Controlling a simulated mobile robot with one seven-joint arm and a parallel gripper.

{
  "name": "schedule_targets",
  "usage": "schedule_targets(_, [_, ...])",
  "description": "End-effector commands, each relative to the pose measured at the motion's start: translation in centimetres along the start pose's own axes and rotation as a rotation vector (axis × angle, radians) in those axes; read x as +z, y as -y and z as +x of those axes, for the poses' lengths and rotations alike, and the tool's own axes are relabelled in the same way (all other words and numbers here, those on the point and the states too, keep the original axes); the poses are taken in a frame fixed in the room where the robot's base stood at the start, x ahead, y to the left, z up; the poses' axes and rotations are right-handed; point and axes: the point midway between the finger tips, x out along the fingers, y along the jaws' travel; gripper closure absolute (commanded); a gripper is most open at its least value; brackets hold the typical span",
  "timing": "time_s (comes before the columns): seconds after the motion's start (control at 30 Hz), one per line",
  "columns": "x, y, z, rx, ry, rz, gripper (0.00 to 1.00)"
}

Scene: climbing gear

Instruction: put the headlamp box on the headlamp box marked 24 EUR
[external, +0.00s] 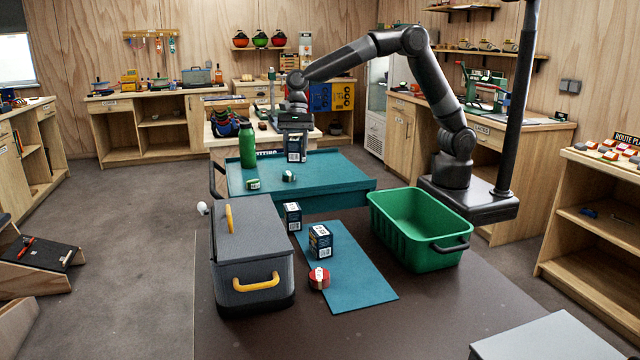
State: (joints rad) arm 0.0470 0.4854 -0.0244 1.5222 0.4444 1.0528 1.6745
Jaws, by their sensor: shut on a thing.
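My gripper (295,128) points down and is shut on a small dark headlamp box with a white label (296,150). It holds this box in the air, in front of or above the far part of the teal tray (335,188). Two similar dark boxes with white labels stand nearer the camera: a smaller-looking one (292,217) by the grey lidded case, and a larger-looking one (320,241) on the teal mat (357,281). The print is too small to read, so I cannot tell which is marked 24 EUR. The fingertips are hard to make out.
A grey case (251,262) with yellow handles stands left of the mat. A green bin (414,226) stands to the right. A red and white round item (319,278) sits at the mat's left edge. A green bottle (247,146) and small green items (253,184) stand on the tray.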

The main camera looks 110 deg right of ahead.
Motion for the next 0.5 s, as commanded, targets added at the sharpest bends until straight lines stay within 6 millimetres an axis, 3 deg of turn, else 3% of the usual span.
schedule_targets(0.17, [-0.5, 0.0, 0.3, -0.003, 0.002, 0.013, 0.84])
schedule_targets(0.5, [4.7, -0.1, 7.3, -0.002, 0.001, 0.011, 0.84])
